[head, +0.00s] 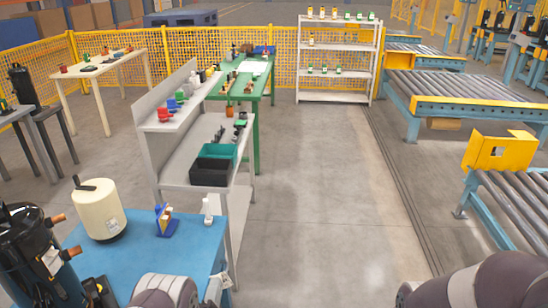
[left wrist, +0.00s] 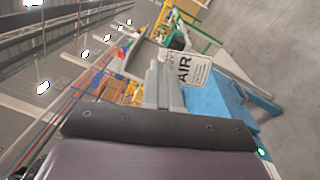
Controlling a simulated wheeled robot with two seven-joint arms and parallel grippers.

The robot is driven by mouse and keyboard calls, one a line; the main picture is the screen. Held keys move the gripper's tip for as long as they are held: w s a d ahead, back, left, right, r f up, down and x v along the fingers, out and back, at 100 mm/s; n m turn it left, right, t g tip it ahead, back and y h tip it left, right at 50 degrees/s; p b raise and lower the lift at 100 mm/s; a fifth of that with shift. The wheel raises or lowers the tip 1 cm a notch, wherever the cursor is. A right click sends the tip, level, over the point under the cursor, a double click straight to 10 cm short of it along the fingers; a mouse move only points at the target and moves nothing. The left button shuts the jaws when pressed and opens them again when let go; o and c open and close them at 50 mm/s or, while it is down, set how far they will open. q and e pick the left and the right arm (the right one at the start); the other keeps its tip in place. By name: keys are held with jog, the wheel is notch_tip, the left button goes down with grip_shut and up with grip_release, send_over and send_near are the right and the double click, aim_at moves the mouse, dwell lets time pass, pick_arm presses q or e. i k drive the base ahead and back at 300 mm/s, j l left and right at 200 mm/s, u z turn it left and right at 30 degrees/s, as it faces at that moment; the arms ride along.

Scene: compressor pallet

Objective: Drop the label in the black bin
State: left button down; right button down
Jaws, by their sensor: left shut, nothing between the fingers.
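The label (left wrist: 187,70) is a white card with dark print reading "AIR", seen tilted in the left wrist view. It appears right beside the fingertips of my left gripper (left wrist: 168,62), which is shut. I cannot tell whether the label touches the fingers. In the head view the left gripper (head: 214,289) is low, at the right edge of the blue table. My right gripper is out of view.
The blue table (head: 135,246) holds a cream tank (head: 101,209), a blue stand (head: 166,221) and a white bottle-like item (head: 208,210). A black compressor (head: 35,245) stands at the left. Open floor (head: 310,205) lies right of the bench, with roller conveyors (head: 512,205) beyond.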

aim_at(207, 180)
jog(key=i+l+u, duration=0.2)
jog(key=i+u, duration=0.25)
jog(key=i, duration=0.3)
jog(key=i+l+u, duration=0.45)
jog(key=i, duration=0.25)
jog(key=i+l+u, duration=0.45)
jog(key=i+l, duration=0.2)
jog(key=i+l+u, duration=0.45)
jog(key=l, duration=0.4)
